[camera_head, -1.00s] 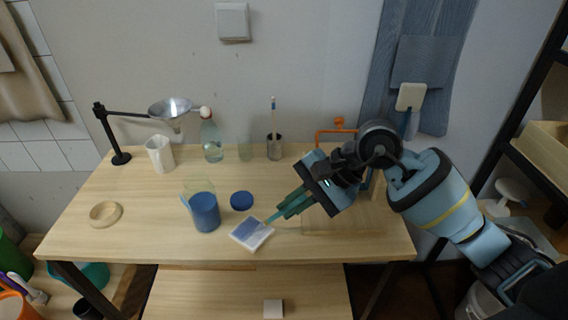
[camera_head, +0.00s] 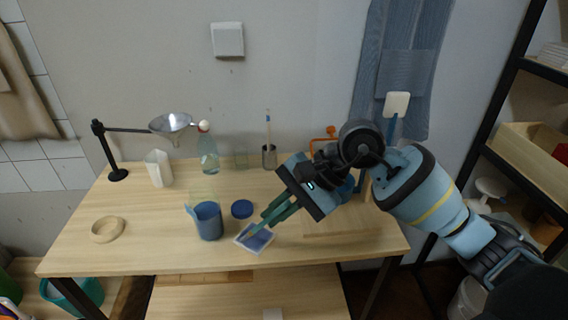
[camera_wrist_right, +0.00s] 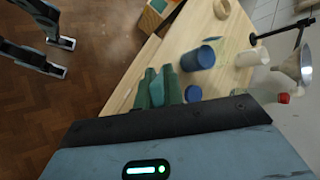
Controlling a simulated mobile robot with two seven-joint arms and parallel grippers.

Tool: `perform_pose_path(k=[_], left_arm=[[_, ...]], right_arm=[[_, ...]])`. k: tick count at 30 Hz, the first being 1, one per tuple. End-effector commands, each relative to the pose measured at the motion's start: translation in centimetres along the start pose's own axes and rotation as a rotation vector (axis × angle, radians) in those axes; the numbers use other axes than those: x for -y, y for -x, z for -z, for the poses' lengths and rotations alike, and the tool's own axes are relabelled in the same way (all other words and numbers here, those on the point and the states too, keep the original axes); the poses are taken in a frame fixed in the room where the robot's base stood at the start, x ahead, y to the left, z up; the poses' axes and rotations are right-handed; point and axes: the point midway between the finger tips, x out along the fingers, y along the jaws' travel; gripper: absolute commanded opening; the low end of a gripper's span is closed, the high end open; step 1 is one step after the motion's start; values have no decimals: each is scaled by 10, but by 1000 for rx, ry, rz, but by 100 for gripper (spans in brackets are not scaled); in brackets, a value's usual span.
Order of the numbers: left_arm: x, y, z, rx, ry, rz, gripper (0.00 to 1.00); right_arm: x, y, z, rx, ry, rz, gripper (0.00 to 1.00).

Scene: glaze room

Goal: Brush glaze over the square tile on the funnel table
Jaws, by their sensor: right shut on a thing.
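The square tile (camera_head: 264,245) lies near the table's front edge in the head view, white-rimmed with a patch of blue on top. My right gripper (camera_head: 282,211), with green fingers, is shut on a thin brush and points down-left at the tile. The brush's tip (camera_head: 248,236) is over the tile; I cannot tell whether it touches. The blue glaze jar (camera_head: 208,222) stands just left of the tile. My left gripper (camera_wrist_right: 64,58) shows only in the wrist view, open and empty above the floor.
A blue lid (camera_head: 242,209) lies behind the tile. The funnel (camera_head: 171,123) hangs on a black stand at the back left, near a white cup (camera_head: 158,169) and a bottle (camera_head: 208,155). A wooden ring (camera_head: 107,229) lies front left.

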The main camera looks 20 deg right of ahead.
Motion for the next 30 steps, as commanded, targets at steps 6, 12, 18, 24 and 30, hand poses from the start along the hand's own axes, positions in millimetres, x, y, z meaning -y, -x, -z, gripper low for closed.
perform_pose_path(k=[6, 12, 18, 24, 30], left_arm=[[1, 3, 16, -27, -2, 3, 86], [2, 6, 24, -42, -8, 5, 86], [4, 7, 28, -50, -14, 6, 86], [5, 7, 25, -44, -19, 7, 86], [6, 7, 24, -41, -19, 7, 86]], right_arm=[[9, 20, -10, -5, 2, 4, 0], [15, 35, -19, -6, -1, 5, 0], [17, 42, -22, -6, -5, 4, 0], [16, 40, -22, -5, -7, 3, 0], [16, 40, -22, -5, -6, 3, 0]])
